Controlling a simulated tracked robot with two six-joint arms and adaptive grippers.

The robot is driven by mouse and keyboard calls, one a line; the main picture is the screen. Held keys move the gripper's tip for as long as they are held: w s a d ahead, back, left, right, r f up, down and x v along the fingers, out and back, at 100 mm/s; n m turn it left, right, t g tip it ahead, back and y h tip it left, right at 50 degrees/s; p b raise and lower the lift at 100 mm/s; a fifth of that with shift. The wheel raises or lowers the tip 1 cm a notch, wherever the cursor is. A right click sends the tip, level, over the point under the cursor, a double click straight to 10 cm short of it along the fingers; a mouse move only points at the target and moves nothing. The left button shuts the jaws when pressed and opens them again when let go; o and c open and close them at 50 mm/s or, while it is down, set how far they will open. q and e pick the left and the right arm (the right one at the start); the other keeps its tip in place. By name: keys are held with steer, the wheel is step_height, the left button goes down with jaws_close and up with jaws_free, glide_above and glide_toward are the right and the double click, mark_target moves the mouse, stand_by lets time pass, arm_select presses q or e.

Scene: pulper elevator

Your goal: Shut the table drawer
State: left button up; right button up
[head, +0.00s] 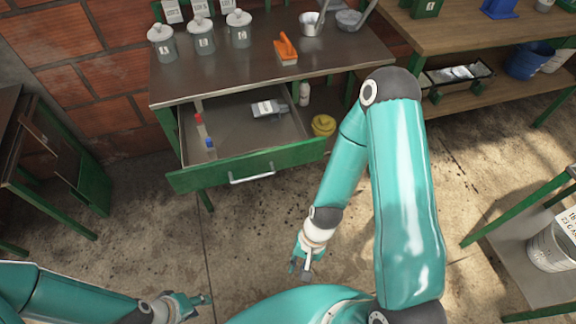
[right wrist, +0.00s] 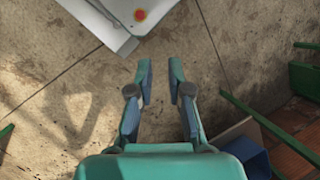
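The table drawer (head: 245,167) is pulled well out from under the dark-topped table (head: 225,80). Its front is green with a silver bar handle (head: 252,177). Inside lie a grey device (head: 268,108), a red-capped bottle (head: 200,124) and a blue-capped bottle (head: 210,146). My right gripper (head: 301,274) hangs low, right of and nearer than the drawer front, apart from it. In the right wrist view its fingers (right wrist: 160,68) are spread and empty. My left gripper (head: 204,305) is at the bottom left, away from the drawer, its fingertips apart and empty.
Canisters (head: 204,38), an orange-handled brush (head: 287,50) and metal cups (head: 311,24) stand on the tabletop. A yellow pot (head: 323,125) is right of the drawer. A wooden workbench (head: 450,35) stands back right. The floor before the drawer is clear.

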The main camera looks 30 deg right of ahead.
steer(key=s+m+y+b, duration=0.1)
steer(key=m, duration=0.2)
steer(key=s+d+f+m+g+y+b, duration=0.1)
steer(key=m, duration=0.2)
steer(key=s+m+y+b, duration=0.1)
steer(key=m, duration=0.3)
steer(key=shift+d+f+b, duration=0.2)
steer(key=shift+b, duration=0.1)
jaws_close()
steer(key=m+t+y+b, duration=0.2)
steer(key=m+t+b, duration=0.8)
steer(key=m+t, duration=1.4)
glide_toward(291, 158)
steer(key=w+r+m+g, duration=0.1)
steer(key=m+g, duration=0.1)
steer(key=w+a+r+m+g, duration=0.1)
steer(key=r+g, duration=0.1)
steer(key=w+a+r+m+g, duration=0.1)
steer(key=w+m+g, duration=0.1)
steer(key=shift+r+m, duration=0.15)
steer(key=shift+m, duration=0.15)
steer(key=shift+w+d, duration=0.2)
steer(key=shift+w, duration=0.3)
steer(key=shift+p, duration=0.3)
